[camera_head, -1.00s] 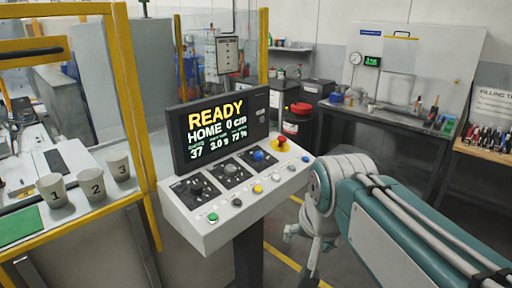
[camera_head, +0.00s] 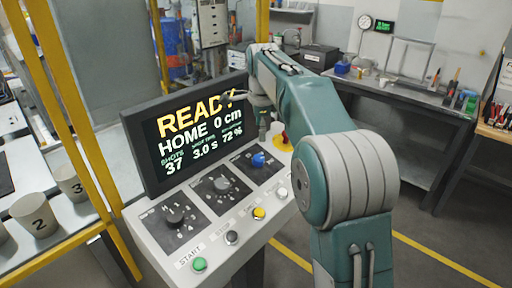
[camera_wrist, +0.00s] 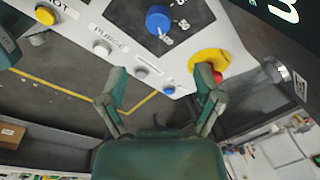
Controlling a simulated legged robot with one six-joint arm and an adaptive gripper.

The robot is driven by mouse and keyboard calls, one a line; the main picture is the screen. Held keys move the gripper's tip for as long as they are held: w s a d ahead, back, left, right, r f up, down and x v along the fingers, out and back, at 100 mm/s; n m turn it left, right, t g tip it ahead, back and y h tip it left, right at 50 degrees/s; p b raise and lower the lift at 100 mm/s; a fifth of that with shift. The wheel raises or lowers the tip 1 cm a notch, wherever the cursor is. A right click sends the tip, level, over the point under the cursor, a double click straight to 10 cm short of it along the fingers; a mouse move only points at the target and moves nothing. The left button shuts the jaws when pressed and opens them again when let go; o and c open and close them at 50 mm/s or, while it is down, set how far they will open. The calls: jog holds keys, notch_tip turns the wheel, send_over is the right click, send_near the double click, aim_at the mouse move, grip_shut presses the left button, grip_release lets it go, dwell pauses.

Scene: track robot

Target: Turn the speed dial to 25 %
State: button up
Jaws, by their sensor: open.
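The control console (camera_head: 215,238) stands in front of me with three dials. The blue dial (camera_head: 258,159) is the farthest right in the head view; it also shows at the top of the wrist view (camera_wrist: 159,19), with numbers around it that I cannot read surely. The screen (camera_head: 195,130) reads READY, HOME 0 cm, 37 shots, 3.0 s and 72 %. My gripper (camera_wrist: 160,85) is open and empty, apart from the blue dial. In the head view my arm mostly hides it.
A red stop knob on a yellow base (camera_wrist: 210,65) sits near my right finger. Yellow fence posts (camera_head: 75,120) and numbered cups (camera_head: 34,214) stand left.

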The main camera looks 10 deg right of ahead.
aim_at(259, 158)
jog(key=f, duration=0.3)
jog(key=w+f, duration=0.1)
jog(key=f, duration=0.6)
jog(key=shift+w+f, duration=0.25)
jog(key=shift+f, duration=0.15)
jog(key=c, duration=1.2)
